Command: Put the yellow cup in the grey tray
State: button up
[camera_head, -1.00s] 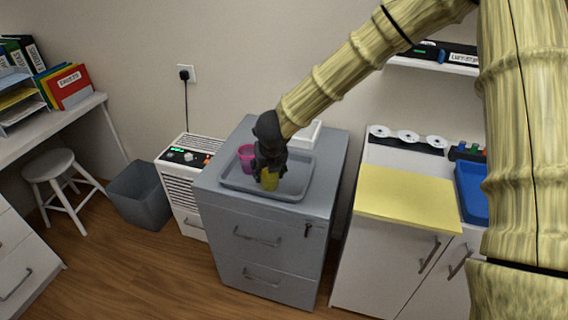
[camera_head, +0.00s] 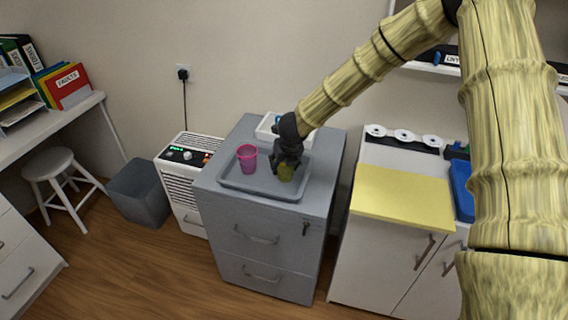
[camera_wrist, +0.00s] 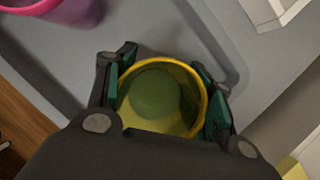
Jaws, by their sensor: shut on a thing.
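The yellow cup (camera_head: 286,172) is between the fingers of my gripper (camera_head: 287,160), over the right half of the grey tray (camera_head: 262,193). In the wrist view the cup (camera_wrist: 205,98) is seen from above, its round rim between the two fingers of my gripper (camera_wrist: 162,92), which is shut on it. The tray (camera_wrist: 160,30) shows around it. I cannot tell whether the cup's base touches the tray floor. The tray lies on top of a grey drawer cabinet (camera_head: 268,222).
A pink cup (camera_head: 247,158) stands in the tray's left part; it also shows in the wrist view (camera_wrist: 62,10). A white container (camera_head: 266,127) stands behind the tray. A white cabinet with a yellow top (camera_head: 402,196) is to the right, and a white heater-like unit (camera_head: 186,180) to the left.

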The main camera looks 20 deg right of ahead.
jog(key=shift+f, duration=0.15)
jog(key=o, duration=1.2)
jog(key=shift+c, duration=0.2)
jog(key=v, duration=1.2)
jog(key=shift+s+a, duration=0.1)
